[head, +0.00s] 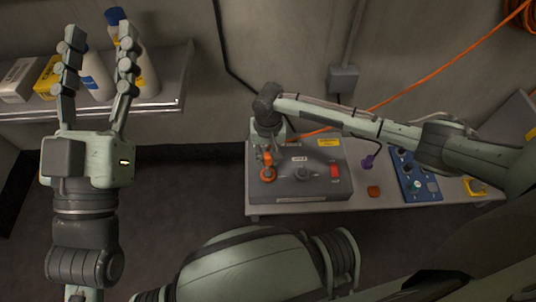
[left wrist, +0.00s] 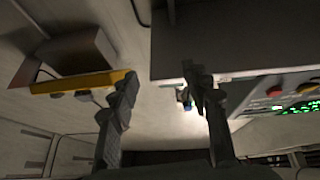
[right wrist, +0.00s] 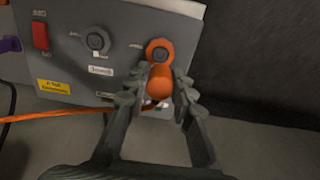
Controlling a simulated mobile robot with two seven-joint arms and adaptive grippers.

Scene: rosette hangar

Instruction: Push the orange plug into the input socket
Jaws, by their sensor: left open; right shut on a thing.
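The grey box (head: 320,187) stands on the bench, with an orange-ringed socket (head: 266,178) at its left side. The ring also shows in the right wrist view (right wrist: 158,45). My right gripper (head: 267,149) is shut on the orange plug (right wrist: 160,82), whose cable runs off to the left in that view. The plug is right at the socket and overlaps the ring's lower edge in the right wrist view. I cannot tell how far it is in. My left gripper (head: 99,42) is open and empty, raised in front of the shelf.
The box also has a round dark knob (head: 302,174) and a red switch (head: 335,171). A purple plug (head: 368,161), an orange block (head: 374,191) and a blue panel (head: 415,180) are to its right. The shelf (head: 165,100) holds bottles and cartons. An orange cable (head: 440,68) crosses behind my right arm.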

